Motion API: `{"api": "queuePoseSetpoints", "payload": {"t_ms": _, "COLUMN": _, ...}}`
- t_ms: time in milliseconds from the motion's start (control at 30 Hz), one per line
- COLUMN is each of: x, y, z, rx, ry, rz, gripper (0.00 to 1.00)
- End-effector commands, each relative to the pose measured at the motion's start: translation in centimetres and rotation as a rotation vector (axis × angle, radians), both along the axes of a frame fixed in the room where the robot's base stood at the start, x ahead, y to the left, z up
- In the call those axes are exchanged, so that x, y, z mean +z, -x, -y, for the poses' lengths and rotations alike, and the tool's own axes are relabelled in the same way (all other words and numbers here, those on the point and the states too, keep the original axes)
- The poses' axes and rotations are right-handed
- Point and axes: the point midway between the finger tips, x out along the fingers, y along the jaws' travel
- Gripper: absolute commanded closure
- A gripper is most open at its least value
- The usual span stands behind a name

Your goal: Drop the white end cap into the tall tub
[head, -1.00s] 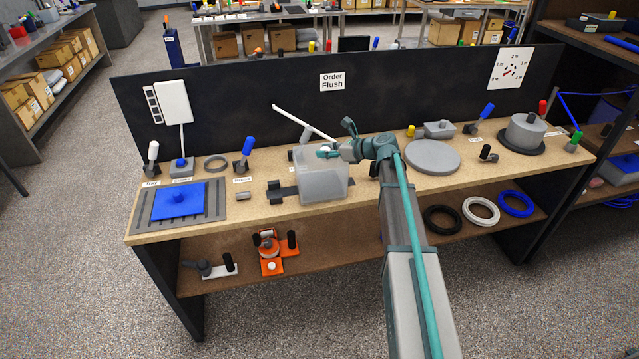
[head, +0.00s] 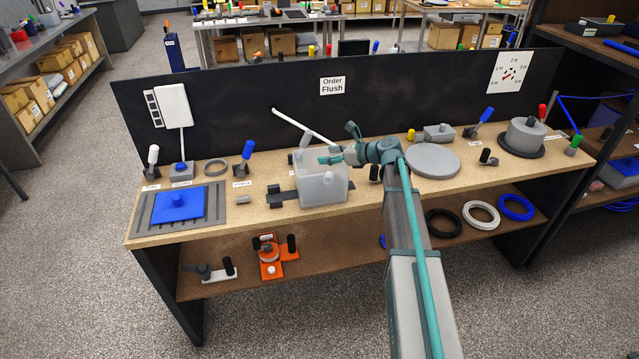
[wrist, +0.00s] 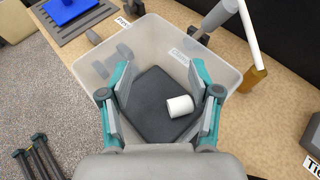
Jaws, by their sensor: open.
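The tall tub (head: 335,192) is a translucent grey-white box standing on the bench, and its rim (wrist: 88,80) surrounds my fingers in the wrist view. The white end cap (wrist: 180,106) is a short white cylinder lying on its side within the tub's walls, over the dark square floor (wrist: 155,112). It also shows as a pale spot through the tub in the head view (head: 327,177). My gripper (wrist: 161,68) is open above the cap, fingers spread, not touching it. In the head view my gripper (head: 329,160) is at the tub's mouth. Whether the cap rests on the floor is unclear.
A long white rod (head: 305,127) slants behind the tub. A grey disc (head: 432,160) lies to its right, a blue plate (head: 178,203) on a grey slotted base to its left. Several coloured-handled levers stand along the back. A dark panel (head: 240,100) closes the bench's rear.

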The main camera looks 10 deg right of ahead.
Motion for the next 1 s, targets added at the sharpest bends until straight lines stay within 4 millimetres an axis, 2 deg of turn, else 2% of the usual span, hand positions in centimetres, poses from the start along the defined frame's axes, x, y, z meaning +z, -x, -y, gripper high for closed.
{"api": "queuePoseSetpoints", "payload": {"t_ms": 300, "x": 2.3, "y": 3.7, "z": 4.3, "rx": -0.003, "ry": 0.001, "rz": 0.001, "gripper": 0.37}}
{"api": "queuePoseSetpoints", "payload": {"t_ms": 500, "x": 3.5, "y": 5.4, "z": 6.5, "rx": -0.002, "ry": 0.0, "rz": 0.001, "gripper": 0.37}}
{"api": "queuePoseSetpoints", "payload": {"t_ms": 700, "x": 4.0, "y": 6.2, "z": 7.4, "rx": 0.0, "ry": 0.0, "rz": 0.0, "gripper": 0.37}}
{"api": "queuePoseSetpoints", "payload": {"t_ms": 1000, "x": 4.1, "y": 6.2, "z": 7.6, "rx": 0.0, "ry": 0.0, "rz": 0.0, "gripper": 0.37}}
